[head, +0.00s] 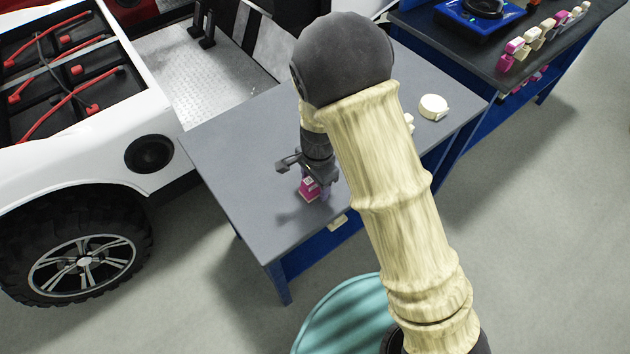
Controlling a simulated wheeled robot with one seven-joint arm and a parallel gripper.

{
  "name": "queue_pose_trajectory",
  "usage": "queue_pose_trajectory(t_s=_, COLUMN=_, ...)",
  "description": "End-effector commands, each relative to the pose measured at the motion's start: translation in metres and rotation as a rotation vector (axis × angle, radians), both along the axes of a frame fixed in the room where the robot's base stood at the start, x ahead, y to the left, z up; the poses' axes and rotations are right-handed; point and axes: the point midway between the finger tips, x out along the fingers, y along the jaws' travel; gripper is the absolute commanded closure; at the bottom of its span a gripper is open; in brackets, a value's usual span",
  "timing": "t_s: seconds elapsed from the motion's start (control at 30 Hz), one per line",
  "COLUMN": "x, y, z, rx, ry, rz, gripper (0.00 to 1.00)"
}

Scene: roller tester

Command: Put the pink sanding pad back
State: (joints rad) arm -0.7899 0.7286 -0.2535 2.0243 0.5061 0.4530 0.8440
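The pink sanding pad (308,190) is a small pink block with a pale top, at the grey table's (237,150) near part. My gripper (313,187) points down right at the pad, and its dark fingers partly cover it. I cannot tell whether the fingers are closed on the pad or only beside it, nor whether the pad touches the table. A row of pink and cream blocks (535,38) stands along the edge of the dark-topped blue bench (422,22) at the upper right.
A round cream piece (433,106) lies on the grey table, with another cream piece (409,121) partly behind my arm. A white vehicle (75,125) stands on the left. A blue device (481,12) sits on the bench.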

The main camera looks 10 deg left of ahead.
Motion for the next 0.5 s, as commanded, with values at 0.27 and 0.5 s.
queue_pose_trajectory(t_s=0.27, x=0.0, y=-0.001, z=0.0, rx=0.0, ry=0.0, rz=-0.002, gripper=0.38)
queue_pose_trajectory(t_s=0.5, x=0.002, y=-0.001, z=0.018, rx=0.002, ry=-0.003, rz=-0.002, gripper=0.38)
